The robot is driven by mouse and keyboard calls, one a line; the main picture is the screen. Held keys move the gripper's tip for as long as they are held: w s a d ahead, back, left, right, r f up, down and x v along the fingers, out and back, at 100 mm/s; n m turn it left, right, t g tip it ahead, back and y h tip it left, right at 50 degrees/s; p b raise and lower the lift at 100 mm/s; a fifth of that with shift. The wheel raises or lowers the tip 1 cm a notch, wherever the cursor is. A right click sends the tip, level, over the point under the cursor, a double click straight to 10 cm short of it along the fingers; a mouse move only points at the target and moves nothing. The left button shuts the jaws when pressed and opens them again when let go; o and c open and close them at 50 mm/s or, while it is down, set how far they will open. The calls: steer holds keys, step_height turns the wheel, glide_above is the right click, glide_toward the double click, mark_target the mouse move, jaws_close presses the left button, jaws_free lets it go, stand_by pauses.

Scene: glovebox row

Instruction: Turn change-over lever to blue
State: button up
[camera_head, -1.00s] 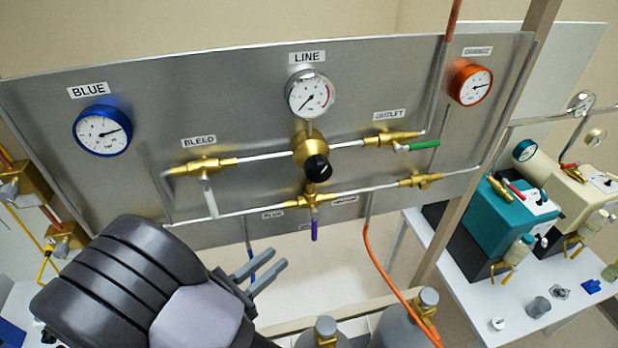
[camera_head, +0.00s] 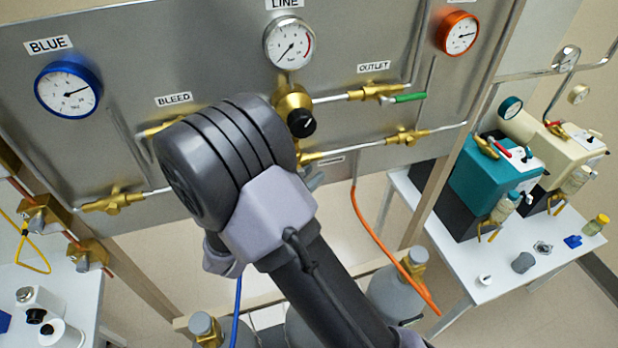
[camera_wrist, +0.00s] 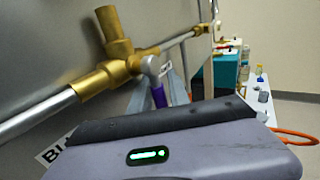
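The change-over lever (camera_wrist: 158,95) is purple and hangs down from the brass valve (camera_wrist: 120,62) in the wrist view. In the head view my arm hides the lever. My gripper (camera_wrist: 160,98) is at the lever, with grey fingers showing on either side of it. The fingers look apart; whether either touches the lever is hard to see. In the head view only a bit of my gripper (camera_head: 314,180) shows past my wrist. The BLUE label under the valve is partly visible (camera_wrist: 52,153) at the lower left of the wrist view.
The blue gauge (camera_head: 68,89), line gauge (camera_head: 290,42) and orange gauge (camera_head: 458,33) are on the metal panel (camera_head: 225,60). The black regulator knob (camera_head: 301,122) sits just above my gripper. Grey cylinders (camera_head: 398,290) stand below. An orange hose (camera_head: 372,225) hangs to the right.

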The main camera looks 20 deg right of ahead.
jaws_close()
stand_by(1.4)
